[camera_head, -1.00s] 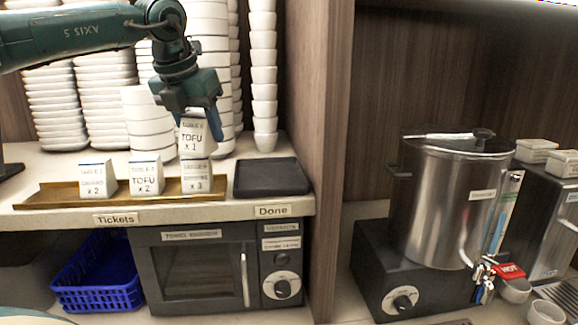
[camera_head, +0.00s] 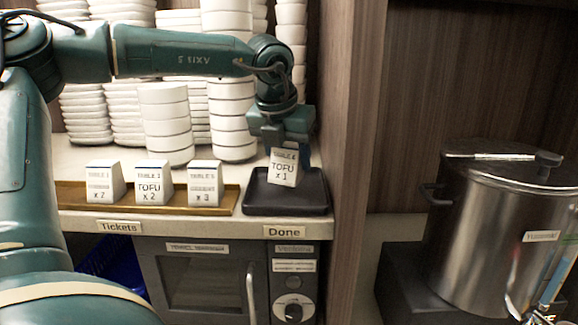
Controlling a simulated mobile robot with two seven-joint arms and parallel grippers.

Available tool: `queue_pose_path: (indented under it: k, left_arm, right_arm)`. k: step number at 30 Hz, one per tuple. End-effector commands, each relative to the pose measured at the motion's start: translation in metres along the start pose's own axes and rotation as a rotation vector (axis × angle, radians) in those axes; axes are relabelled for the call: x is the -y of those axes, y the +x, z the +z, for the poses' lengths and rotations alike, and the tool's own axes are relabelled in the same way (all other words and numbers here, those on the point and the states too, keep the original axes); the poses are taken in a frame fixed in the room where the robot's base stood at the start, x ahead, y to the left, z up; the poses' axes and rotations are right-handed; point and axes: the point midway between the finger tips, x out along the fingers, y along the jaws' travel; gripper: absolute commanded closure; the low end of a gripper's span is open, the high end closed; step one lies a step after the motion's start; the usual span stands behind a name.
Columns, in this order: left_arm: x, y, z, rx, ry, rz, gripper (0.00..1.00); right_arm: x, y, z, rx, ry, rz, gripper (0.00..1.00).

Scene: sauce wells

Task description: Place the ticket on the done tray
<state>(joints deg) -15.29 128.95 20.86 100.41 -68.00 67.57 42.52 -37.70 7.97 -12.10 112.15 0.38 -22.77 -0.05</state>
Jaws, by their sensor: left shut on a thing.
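My left gripper (camera_head: 284,143) points down over the black done tray (camera_head: 258,206) and is shut on a white ticket (camera_head: 284,169) marked "TOFU x 1". The ticket is slightly tilted and overlaps the tray in the picture; I cannot tell whether its lower edge touches the tray. The tray sits on the counter above the "Done" label (camera_head: 284,231) and is otherwise empty. My right gripper is not in view.
Several other tickets, including the "TOFU x 2" one (camera_head: 153,187), stand on the brass ticket tray (camera_head: 228,203) to the left. Stacked white bowls (camera_head: 231,120) rise behind. A wooden partition (camera_head: 350,140) stands close right of the done tray.

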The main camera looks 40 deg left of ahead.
Motion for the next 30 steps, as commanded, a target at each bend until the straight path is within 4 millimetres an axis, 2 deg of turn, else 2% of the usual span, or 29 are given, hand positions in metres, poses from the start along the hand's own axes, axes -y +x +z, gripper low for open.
queue_pose_path:
  k: [5, 15, 16, 23, 30]
  left_arm:
    - [0.000, 0.022, -0.009, -0.002, 0.001, -0.001, 0.72]
    - [0.000, 0.027, -0.011, 0.000, 0.000, 0.000, 0.72]
    - [0.000, 0.026, -0.011, 0.000, 0.000, 0.000, 0.48]
    - [0.000, 0.025, -0.011, -0.001, 0.000, 0.000, 0.29]
    - [0.000, 0.025, -0.010, -0.001, 0.000, 0.000, 0.28]
  right_arm:
    - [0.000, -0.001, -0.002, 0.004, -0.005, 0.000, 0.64]
    - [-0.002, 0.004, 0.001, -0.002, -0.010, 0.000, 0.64]
    - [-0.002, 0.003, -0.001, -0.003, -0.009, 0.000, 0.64]
    - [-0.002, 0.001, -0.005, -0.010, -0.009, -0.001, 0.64]
    - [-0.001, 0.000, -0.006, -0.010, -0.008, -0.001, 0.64]
